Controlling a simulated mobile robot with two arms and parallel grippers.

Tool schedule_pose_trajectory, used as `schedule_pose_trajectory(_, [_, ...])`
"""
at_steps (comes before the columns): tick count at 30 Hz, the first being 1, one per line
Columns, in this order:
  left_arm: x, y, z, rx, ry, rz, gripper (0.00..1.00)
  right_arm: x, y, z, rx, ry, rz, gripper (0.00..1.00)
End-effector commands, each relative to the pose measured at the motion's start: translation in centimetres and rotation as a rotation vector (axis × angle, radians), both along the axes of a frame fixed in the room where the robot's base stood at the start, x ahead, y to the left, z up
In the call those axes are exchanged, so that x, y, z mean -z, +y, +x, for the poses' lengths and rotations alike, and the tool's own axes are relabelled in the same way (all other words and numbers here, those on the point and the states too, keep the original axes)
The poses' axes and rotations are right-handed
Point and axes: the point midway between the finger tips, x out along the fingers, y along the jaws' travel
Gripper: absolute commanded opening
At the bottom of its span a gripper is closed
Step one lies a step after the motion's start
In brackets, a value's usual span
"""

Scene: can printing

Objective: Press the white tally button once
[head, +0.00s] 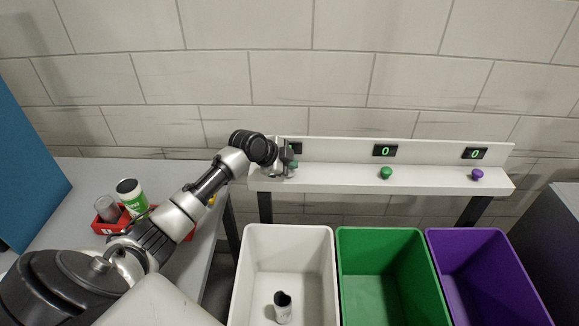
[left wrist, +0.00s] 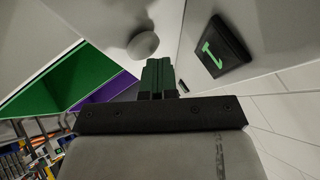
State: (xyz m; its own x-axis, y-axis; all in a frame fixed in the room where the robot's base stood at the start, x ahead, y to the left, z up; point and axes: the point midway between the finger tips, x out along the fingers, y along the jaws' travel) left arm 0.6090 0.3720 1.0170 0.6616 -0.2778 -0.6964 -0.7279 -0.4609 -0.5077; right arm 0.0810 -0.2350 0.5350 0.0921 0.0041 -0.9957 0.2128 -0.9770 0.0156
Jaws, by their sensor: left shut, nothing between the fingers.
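The white tally button (left wrist: 143,44) shows as a round pale knob in the left wrist view, just beyond my fingertips. In the head view my gripper hides it. The display (left wrist: 215,46) beside it shows a green 1; in the head view it is mostly covered (head: 297,148). My left gripper (head: 290,166) is at the left end of the white shelf (head: 330,178). Its dark green fingers (left wrist: 158,76) are shut and empty, close to the button. I cannot tell whether they touch it. My right gripper is not in view.
A green button (head: 386,173) and a purple button (head: 477,174) sit further right, under displays reading 0. White (head: 287,231), green (head: 378,234) and purple (head: 466,236) bins stand below; a can (head: 283,308) is in the white one. A red tray (head: 108,229) with cans is at left.

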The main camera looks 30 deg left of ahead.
Motion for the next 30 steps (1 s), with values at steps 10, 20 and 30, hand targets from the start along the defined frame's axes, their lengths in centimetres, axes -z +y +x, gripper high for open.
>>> schedule_pose_trajectory(10, [-1.9,0.0,0.0,0.001,0.002,0.002,0.0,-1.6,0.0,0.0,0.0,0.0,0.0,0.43])
schedule_pose_trajectory(20, [-2.5,0.0,0.0,0.0,0.001,0.001,0.0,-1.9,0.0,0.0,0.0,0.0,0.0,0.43])
schedule_pose_trajectory(30, [-3.8,0.1,0.0,0.001,0.0,0.001,0.0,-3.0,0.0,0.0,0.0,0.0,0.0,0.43])
